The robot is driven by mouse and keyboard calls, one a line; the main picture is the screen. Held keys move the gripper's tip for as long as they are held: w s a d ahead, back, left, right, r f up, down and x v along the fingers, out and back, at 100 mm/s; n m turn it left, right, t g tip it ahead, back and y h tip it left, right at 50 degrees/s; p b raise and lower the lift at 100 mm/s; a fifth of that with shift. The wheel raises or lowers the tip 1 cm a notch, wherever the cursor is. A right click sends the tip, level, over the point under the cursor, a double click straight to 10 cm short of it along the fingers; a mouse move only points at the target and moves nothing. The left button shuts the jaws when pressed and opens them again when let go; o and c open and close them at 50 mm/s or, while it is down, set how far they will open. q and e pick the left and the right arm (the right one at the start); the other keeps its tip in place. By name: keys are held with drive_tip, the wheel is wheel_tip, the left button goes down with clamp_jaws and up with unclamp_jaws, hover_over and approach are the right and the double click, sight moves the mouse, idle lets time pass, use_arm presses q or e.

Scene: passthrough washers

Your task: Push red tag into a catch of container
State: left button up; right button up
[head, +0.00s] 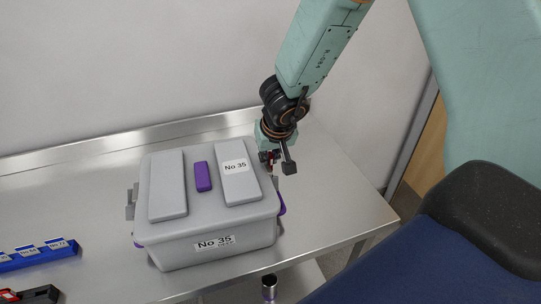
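The container (207,246) is a grey lidded box labelled No 35, standing on the metal table. Its left-side catch (131,203) shows as a grey bracket; a purple part (282,204) shows on its right side, where the catch is mostly hidden. My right gripper (277,163) is at the lid's far right corner, pointing down, its dark fingertips apart. My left gripper is not in view.
A blue rack (38,256) with several white labels lies at the left. A black and red object (30,295) is cut off at the lower left. The metal table (335,205) is bare right of the container and has a raised back edge at the wall.

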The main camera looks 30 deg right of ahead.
drive_tip(key=shift+o, duration=1.4)
drive_tip(key=shift+s+f, duration=0.25)
drive_tip(key=shift+f, duration=0.35)
drive_tip(key=shift+w+f, duration=0.15)
drive_tip(key=shift+w, duration=0.1)
drive_tip(key=shift+s+d+r, duration=0.15)
drive_tip(key=shift+s+r, duration=0.15)
drive_tip(key=shift+o, duration=1.2)
drive_tip(key=shift+w, duration=0.35)
drive_tip(key=shift+o, duration=1.4)
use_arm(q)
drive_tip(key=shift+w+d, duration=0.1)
use_arm(e)
drive_tip(key=shift+o, duration=0.3)
drive_tip(key=shift+s, duration=0.15)
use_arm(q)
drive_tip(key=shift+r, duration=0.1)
use_arm(e)
drive_tip(key=shift+r, duration=0.15)
